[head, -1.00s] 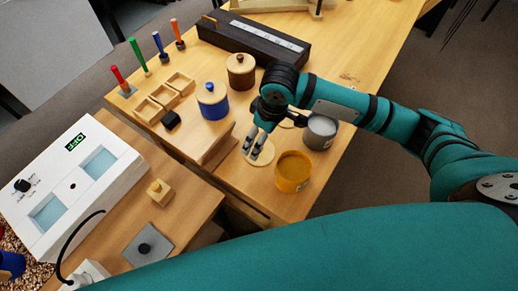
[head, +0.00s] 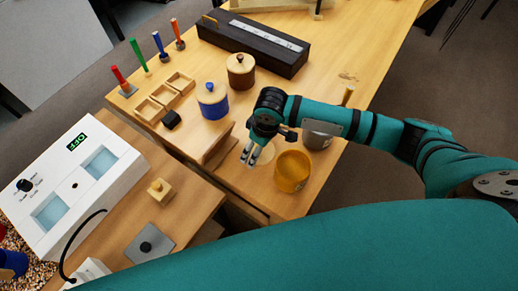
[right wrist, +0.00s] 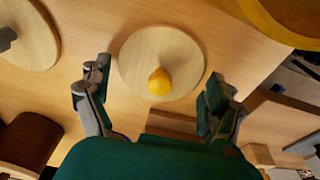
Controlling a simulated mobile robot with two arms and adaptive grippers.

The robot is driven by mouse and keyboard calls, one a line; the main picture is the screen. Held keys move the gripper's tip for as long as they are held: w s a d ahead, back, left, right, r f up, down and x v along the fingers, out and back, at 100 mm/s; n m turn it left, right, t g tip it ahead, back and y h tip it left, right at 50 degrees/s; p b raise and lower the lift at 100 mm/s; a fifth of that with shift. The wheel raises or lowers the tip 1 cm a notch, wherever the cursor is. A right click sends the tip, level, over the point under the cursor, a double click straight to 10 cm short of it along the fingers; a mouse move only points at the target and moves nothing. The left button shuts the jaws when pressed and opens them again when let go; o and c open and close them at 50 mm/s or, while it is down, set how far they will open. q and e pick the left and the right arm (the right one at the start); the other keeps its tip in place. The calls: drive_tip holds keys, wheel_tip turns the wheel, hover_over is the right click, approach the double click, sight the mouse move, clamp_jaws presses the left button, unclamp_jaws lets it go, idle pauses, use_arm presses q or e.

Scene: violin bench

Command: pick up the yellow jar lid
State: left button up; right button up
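The yellow jar lid is a round pale wooden disc with a yellow knob. In the right wrist view the lid (right wrist: 150,48) lies flat on the table between my spread fingers, its knob standing up toward the camera. In the head view the lid (head: 267,154) shows partly, beside my fingers and left of the open yellow jar (head: 292,172). My right gripper (head: 250,154) is open and empty above the lid; its two fingers (right wrist: 158,80) stand apart on either side in the wrist view. My left gripper is not in view.
Another lid (right wrist: 30,40) with a dark knob lies nearby. A blue jar (head: 212,103) and a brown jar (head: 240,75) stand farther back. A wooden block (head: 218,145) sits near the table's left edge.

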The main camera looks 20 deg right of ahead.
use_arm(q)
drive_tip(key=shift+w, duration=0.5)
use_arm(e)
drive_tip(key=c, duration=0.7)
drive_tip(key=shift+c, duration=0.2)
